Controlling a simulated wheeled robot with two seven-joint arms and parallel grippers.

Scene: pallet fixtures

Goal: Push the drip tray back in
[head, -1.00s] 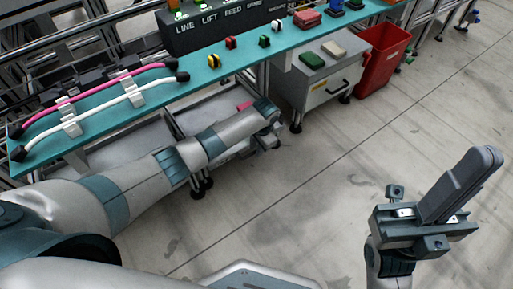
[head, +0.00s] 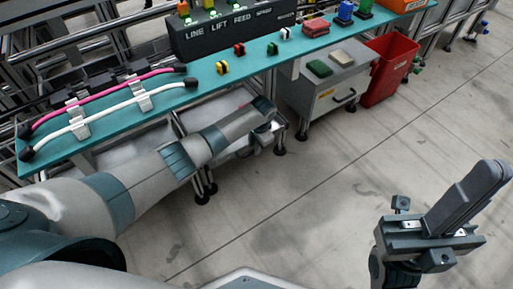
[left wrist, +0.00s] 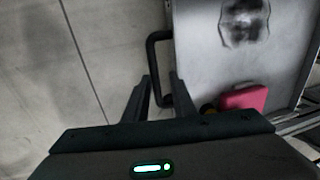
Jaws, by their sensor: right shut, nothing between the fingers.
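The drip tray (left wrist: 205,75) is a shallow grey metal tray with a dark stain and a black loop handle (left wrist: 153,50) at its left edge in the left wrist view. In the head view the tray (head: 208,110) shows under the teal bench, partly hidden by my left arm. My left gripper (left wrist: 163,78) is open, with its fingers apart at the handle. The handle bar seems to lie between them; contact cannot be told. In the head view its fingers are mostly hidden. My right gripper (head: 490,175) is shut and empty over bare floor.
A pink block (left wrist: 244,98) lies in the tray. The teal bench (head: 215,78) above carries hoses, a control box (head: 235,35) and small coloured parts. A grey cabinet (head: 325,85) and a red bin (head: 388,72) stand to the right. The floor in front is clear.

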